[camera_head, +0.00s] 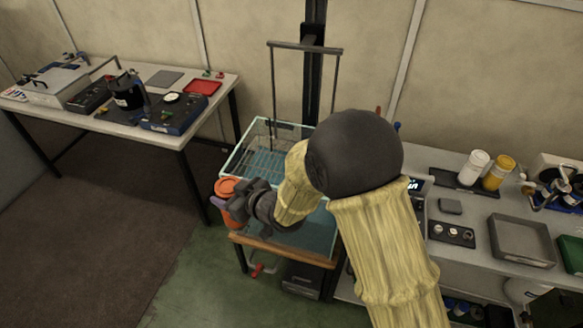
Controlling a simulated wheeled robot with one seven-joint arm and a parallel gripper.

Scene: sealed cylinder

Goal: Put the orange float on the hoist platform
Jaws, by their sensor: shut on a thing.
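The orange float (225,187) is at the left front side of the glass tank (238,153), partly hidden by my gripper. My gripper (231,203) is shut on the float; its fingertips are partly covered. The float looks outside or over the tank's left rim; I cannot tell its exact height. The hoist platform (263,163) appears as a slatted panel inside the tank, hanging from a grey frame (306,47) on a dark upright column. My arm hides the right side of the tank and part of the platform.
The tank stands on a wooden-topped stand (285,251) with a red tap (258,270) below. A left table (150,138) holds instruments and a red tray. A right bench (470,208) carries bottles, a grey tray (521,240) and devices. Floor at the left front is clear.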

